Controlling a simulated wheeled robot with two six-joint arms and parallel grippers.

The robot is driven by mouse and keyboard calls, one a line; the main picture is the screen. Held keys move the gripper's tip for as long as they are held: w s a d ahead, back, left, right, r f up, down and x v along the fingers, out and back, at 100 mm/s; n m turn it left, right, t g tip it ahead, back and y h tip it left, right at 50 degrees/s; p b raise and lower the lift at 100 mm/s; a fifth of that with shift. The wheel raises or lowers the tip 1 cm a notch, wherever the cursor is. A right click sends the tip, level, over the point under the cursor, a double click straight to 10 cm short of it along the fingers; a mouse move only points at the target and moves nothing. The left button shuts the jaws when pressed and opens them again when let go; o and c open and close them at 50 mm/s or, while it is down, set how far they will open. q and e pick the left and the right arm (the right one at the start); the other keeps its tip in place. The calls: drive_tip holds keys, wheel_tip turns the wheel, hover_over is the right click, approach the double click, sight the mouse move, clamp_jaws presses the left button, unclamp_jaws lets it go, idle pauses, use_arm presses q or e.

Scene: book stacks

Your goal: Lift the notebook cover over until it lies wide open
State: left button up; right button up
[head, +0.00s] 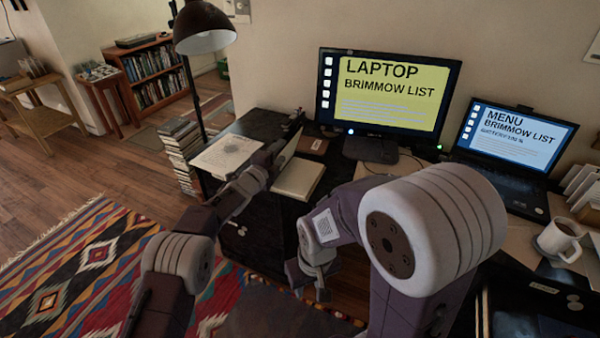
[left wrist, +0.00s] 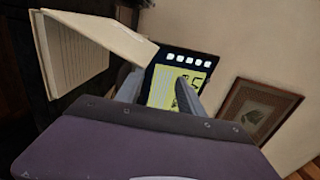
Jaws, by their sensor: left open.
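The cream notebook (head: 299,180) lies on the dark desk in front of the monitor. Its cover (head: 285,152) stands raised along the left side, tilted, beside my left gripper (head: 292,124). In the left wrist view, the notebook's pale pages and cover (left wrist: 75,58) show at the upper left. The two fingers of my left gripper (left wrist: 160,90) are apart there, with nothing seen between them but the screen behind. Whether a finger touches the cover is unclear. My right gripper (head: 313,288) hangs low in front of the desk, away from the notebook; its jaw gap is unclear.
A monitor (head: 392,92) stands behind the notebook, with a small brown item (head: 312,145) near its base. A printed sheet (head: 226,156) and a lamp (head: 203,30) are on the left. A laptop (head: 513,140) and a mug (head: 560,238) are at right.

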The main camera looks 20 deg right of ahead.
use_arm(q)
drive_tip(key=shift+w+a+r+p, duration=0.25)
drive_tip(key=shift+w+a+p, duration=0.55)
drive_tip(key=shift+p, duration=0.25)
drive_tip(key=shift+w+a+r+p, duration=0.2)
drive_tip(key=shift+w+a+p, duration=0.5)
drive_tip(key=shift+w+p, duration=0.2)
